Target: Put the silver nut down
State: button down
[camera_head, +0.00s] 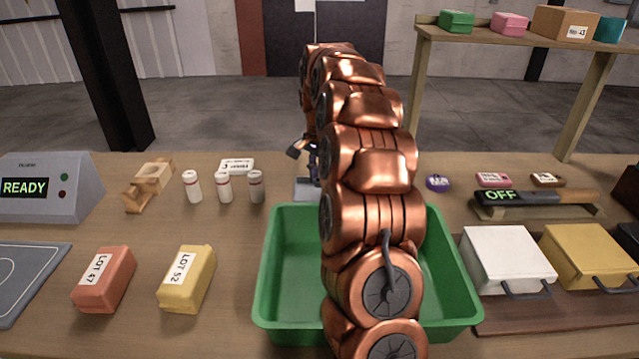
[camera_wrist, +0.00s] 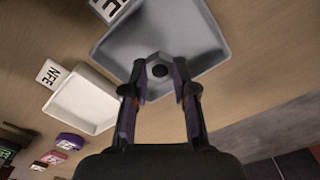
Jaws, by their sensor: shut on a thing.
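The silver nut (camera_wrist: 157,68) is a small grey hexagonal piece with a dark hole. It shows in the wrist view between the fingertips of my gripper (camera_wrist: 160,80), which is shut on it. Nut and fingertips are over a shallow grey tray (camera_wrist: 205,38); I cannot tell if the nut touches the tray floor. In the head view my arm hides the nut and most of my gripper. Part of the gripper (camera_head: 311,155) and a piece of the grey tray (camera_head: 304,190) show just left of the arm, behind the green bin.
A white tray (camera_wrist: 88,102) lies beside the grey one in the wrist view. The green bin (camera_head: 290,335) stands in front, below my arm. White bottles (camera_head: 224,187) stand left; a dark bar reading OFF (camera_head: 535,198) and lidded boxes (camera_head: 505,255) lie right.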

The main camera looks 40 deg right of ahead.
aim_at(319, 179)
jog(key=shift+f, duration=1.45)
jog(key=shift+f, duration=0.2)
jog(key=c, duration=0.9)
grip_release()
jog(key=shift+r+b, duration=0.5)
jog(key=shift+r, duration=5.75)
